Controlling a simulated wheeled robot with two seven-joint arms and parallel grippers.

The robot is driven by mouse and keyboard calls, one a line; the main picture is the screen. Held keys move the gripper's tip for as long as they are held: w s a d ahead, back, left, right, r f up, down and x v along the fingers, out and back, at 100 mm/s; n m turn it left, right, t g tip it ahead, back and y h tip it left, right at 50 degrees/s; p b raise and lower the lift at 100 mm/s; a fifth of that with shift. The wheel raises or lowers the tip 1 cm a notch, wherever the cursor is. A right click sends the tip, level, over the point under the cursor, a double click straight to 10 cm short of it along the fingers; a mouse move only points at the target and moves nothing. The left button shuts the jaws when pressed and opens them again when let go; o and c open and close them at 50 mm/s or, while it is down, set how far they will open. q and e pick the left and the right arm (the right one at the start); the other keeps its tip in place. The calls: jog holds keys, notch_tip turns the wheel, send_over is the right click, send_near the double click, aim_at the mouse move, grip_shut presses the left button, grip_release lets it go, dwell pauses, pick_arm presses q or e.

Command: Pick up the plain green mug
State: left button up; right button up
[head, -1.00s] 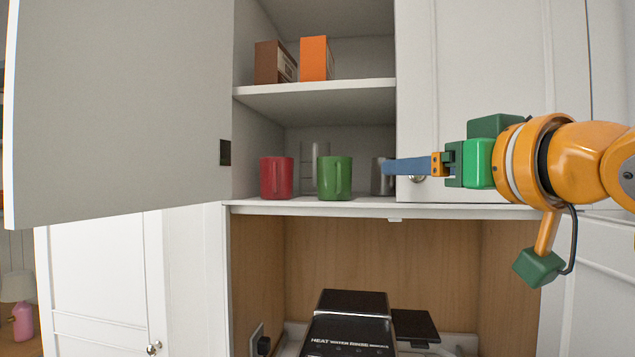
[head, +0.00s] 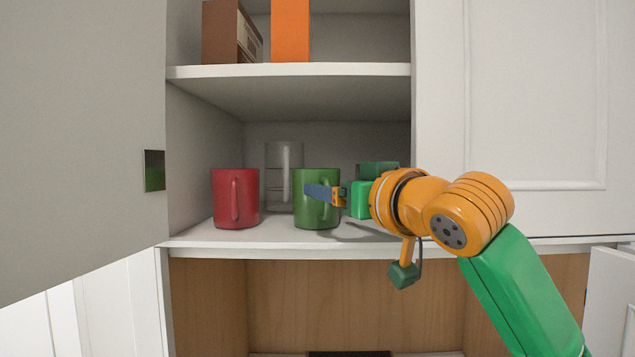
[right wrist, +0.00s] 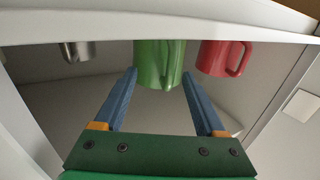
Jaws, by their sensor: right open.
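The plain green mug (head: 309,215) stands upright on the lower shelf of the open cabinet, its handle facing forward. It also shows in the right wrist view (right wrist: 157,62), upside down and ahead of the fingers. My right gripper (head: 312,191) is in front of the mug in the head view and hides part of it. In the right wrist view the blue fingers (right wrist: 160,78) are open and apart, with nothing held between them. The mug lies between their lines, at or just beyond the tips; I cannot tell whether they touch. My left gripper is not in view.
A red mug (head: 222,197) stands left of the green one. A clear glass container (head: 284,158) stands behind. Boxes, brown (head: 222,35) and orange (head: 290,32), sit on the upper shelf (head: 290,71). The open door (head: 75,130) bounds the left.

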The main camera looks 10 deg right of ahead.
jog(key=shift+w+a+f, duration=0.15)
jog(key=shift+w+f, duration=0.1)
jog(key=shift+w, duration=0.35)
jog(key=shift+s+r, duration=0.1)
jog(key=shift+s, duration=0.15)
grip_shut()
dwell(0.6)
